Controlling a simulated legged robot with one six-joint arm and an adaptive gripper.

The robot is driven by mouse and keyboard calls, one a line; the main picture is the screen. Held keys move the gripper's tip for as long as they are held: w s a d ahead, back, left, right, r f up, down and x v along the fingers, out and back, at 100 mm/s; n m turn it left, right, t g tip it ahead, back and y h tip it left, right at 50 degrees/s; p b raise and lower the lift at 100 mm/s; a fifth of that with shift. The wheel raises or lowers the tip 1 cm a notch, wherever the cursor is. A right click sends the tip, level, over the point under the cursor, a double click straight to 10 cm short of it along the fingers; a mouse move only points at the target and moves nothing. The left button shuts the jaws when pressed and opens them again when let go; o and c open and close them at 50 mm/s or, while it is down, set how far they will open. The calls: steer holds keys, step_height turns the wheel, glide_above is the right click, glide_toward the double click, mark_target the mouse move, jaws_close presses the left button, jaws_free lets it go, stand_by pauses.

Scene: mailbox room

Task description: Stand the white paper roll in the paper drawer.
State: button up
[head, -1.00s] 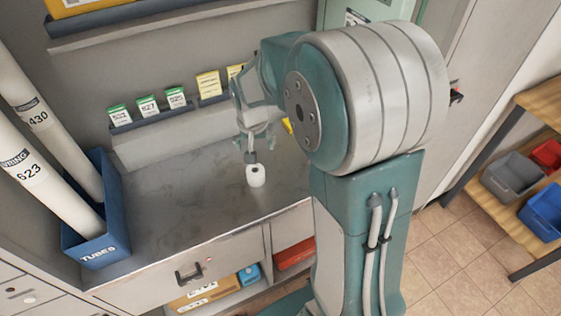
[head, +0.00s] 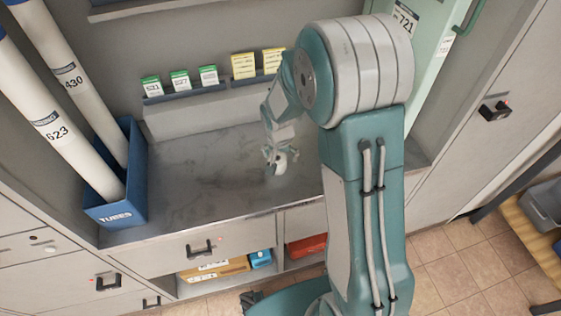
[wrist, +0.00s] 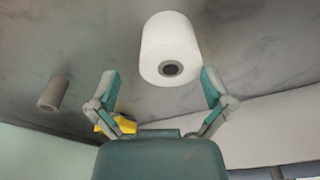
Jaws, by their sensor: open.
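The white paper roll (wrist: 168,42) stands on the grey counter in the wrist view, which looks upside down. The dark core hole in its end faces my camera. My gripper (wrist: 160,76) is open, with one finger on each side of the roll's near end; the right finger is very close to it. Whether they touch cannot be told. In the head view my gripper (head: 277,160) is low over the counter and mostly hides the roll (head: 281,163). Shut drawer fronts with black handles show below the counter (head: 200,247) and at lower left (head: 108,282); none is legibly marked as paper.
A smaller grey-brown cylinder (wrist: 52,93) stands on the counter in the wrist view. A blue TUBES bin (head: 117,212) with two long tubes stands at left. A rack of green and yellow cards (head: 210,82) lines the back. The counter's left-middle is clear.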

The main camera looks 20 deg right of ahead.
steer(key=shift+w+a+f, duration=0.1)
steer(key=shift+a+f, duration=0.05)
steer(key=shift+f, duration=0.5)
steer(key=shift+a+f, duration=0.25)
steer(key=shift+a, duration=0.4)
steer(key=shift+d, duration=0.2)
steer(key=c, duration=0.7)
steer(key=shift+d, duration=0.2)
steer(key=c, duration=0.3)
steer(key=shift+d, duration=0.1)
steer(key=shift+c, duration=0.7)
